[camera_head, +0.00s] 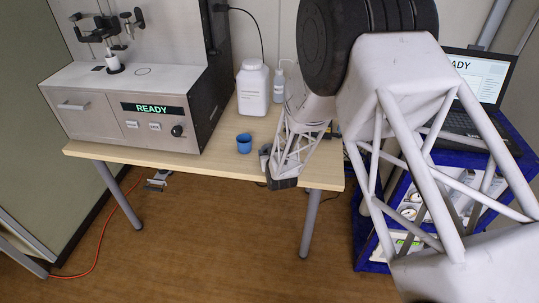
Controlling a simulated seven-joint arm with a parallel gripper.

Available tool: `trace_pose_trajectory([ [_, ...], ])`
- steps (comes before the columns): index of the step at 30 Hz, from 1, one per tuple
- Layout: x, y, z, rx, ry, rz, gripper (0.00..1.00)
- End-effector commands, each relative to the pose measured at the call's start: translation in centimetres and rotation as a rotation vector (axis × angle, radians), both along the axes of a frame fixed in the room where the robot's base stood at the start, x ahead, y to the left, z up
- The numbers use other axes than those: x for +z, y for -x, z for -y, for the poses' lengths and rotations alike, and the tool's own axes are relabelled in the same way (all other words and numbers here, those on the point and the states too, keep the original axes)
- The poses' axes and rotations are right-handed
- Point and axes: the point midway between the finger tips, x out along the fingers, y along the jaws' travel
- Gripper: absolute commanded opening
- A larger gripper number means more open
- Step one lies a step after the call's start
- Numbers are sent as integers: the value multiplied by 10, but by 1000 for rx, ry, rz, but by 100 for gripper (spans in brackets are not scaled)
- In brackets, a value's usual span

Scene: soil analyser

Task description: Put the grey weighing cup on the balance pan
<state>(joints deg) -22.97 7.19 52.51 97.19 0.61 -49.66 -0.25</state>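I cannot make out a grey weighing cup or a balance pan for certain. A blue cup (244,143) stands upright on the wooden table (215,165), near its front edge. My gripper (268,168) is just right of the blue cup, apart from it in the picture, at the table's front edge. Its dark fingers are small and partly hidden by my arm, so I cannot tell whether they are open or shut, or whether they hold anything. My arm covers much of the right side, including part of the blue cart (367,235).
The soil analyser (120,105), its display reading READY, fills the table's left. A small pale vessel (113,63) sits on it under a clamp. A white jar (252,88) and a small bottle (279,84) stand behind the blue cup. A laptop (478,85) is on the cart.

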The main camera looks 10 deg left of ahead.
Motion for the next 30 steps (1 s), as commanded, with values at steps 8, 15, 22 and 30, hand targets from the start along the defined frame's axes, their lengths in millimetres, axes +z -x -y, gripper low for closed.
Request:
trace_pose_trajectory([
  [8,-3,0,0,0,0,1,45],
  [15,-6,0,0,0,0,0,45],
  [22,-7,0,0,0,0,1,88],
  [30,-7,0,0,0,0,1,89],
])
